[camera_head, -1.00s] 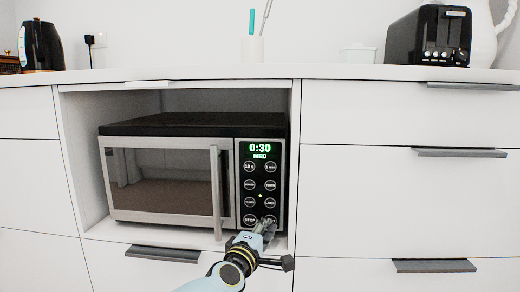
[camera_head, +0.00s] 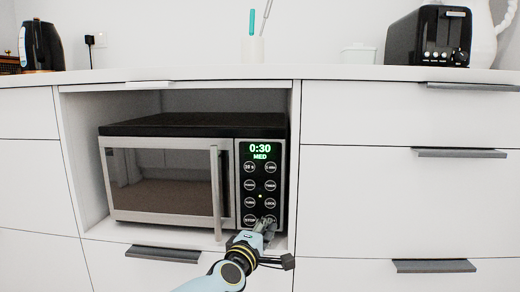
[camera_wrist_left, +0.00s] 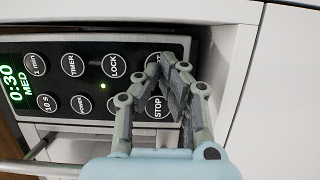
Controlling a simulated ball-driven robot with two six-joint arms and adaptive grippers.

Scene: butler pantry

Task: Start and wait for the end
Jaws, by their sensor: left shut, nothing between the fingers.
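The microwave (camera_head: 168,180) sits in an open cabinet niche with its door shut. Its display (camera_head: 260,151) reads 0:30 MED in green, and a small green light shows on the button panel. My left gripper (camera_head: 268,224) is shut and empty in front of the panel's lower right corner, beside the STOP button (camera_head: 250,220). In the left wrist view its fingertips (camera_wrist_left: 172,72) partly cover the button in that corner, next to STOP (camera_wrist_left: 157,107). I cannot tell whether they touch it. My right gripper is out of view.
The microwave's upright door handle (camera_head: 216,193) stands just left of the panel. The niche's right wall and white drawers (camera_head: 400,180) are to the right. A black toaster (camera_head: 428,36) and a dark kettle (camera_head: 40,46) stand on the counter above.

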